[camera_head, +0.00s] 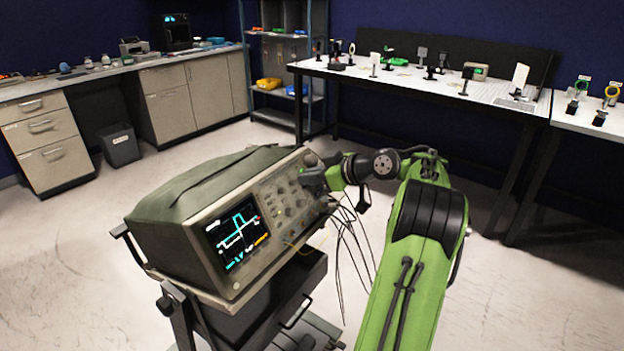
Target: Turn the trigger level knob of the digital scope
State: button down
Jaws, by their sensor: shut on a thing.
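The digital scope (222,262) stands on a dark cart, with its lit screen (238,233) at the left of its front panel and several knobs to the right of the screen. My gripper (311,181) is at the upper right part of this panel, touching it. It is shut on a knob there. The gripper covers the knob, so its label and pointer position cannot be read. My green arm reaches in from the lower right.
Dark cables (345,235) hang from the panel below my gripper. The dark cart (265,310) stands under the scope. A white bench (430,88) with optics mounts is behind, and a grey bin (118,146) is at the left. The floor around is clear.

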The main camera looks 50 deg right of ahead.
jog(key=shift+f, duration=0.1)
dwell(0.3)
jog(key=c, duration=1.4)
grip_release()
jog(key=p+v, duration=0.5)
jog(key=v, duration=1.1)
jog(key=shift+w, duration=0.2)
